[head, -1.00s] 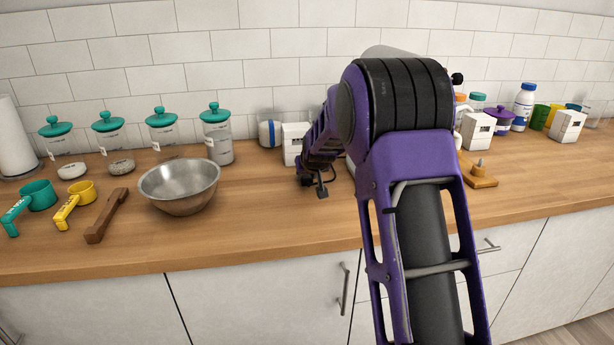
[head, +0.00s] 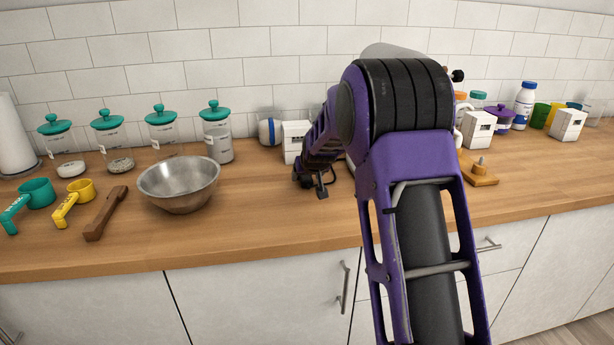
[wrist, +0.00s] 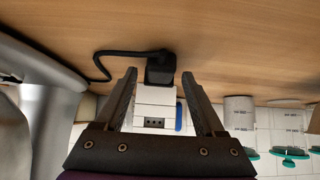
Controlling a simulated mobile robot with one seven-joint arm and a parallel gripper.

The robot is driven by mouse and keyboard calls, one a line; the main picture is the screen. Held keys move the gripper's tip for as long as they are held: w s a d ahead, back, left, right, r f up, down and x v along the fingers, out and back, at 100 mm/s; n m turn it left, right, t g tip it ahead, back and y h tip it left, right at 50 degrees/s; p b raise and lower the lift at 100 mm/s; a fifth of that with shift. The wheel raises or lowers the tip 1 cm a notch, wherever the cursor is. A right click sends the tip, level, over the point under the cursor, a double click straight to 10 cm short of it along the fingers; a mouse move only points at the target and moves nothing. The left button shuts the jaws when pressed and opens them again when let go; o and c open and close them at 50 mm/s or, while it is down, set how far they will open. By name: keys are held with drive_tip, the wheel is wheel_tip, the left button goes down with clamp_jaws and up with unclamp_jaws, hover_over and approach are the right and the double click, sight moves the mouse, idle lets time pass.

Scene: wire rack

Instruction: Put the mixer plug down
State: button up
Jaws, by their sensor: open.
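The mixer plug (wrist: 160,68) is a small black block with a black cord (wrist: 105,58) running off to the left in the wrist view. It appears to rest on the wooden counter, seen at the top of that view. My gripper (wrist: 158,76) is open, with one finger on each side of the plug and a visible gap at both sides. In the head view my gripper (head: 321,188) is low over the counter. The plug cannot be made out there. The mixer is mostly hidden behind my arm, with a grey rounded top (head: 388,50) showing above it.
A white box (head: 296,138) with a blue-banded container (head: 268,131) stands behind my gripper. A steel bowl (head: 180,184) is to the left. A wooden stand with a peg (head: 480,175) is to the right. Counter between bowl and gripper is clear.

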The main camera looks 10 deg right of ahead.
drive_tip(key=p+v, duration=0.1)
drive_tip(key=v, duration=1.1)
drive_tip(key=shift+r, duration=0.4)
drive_tip(key=shift+r, duration=0.1)
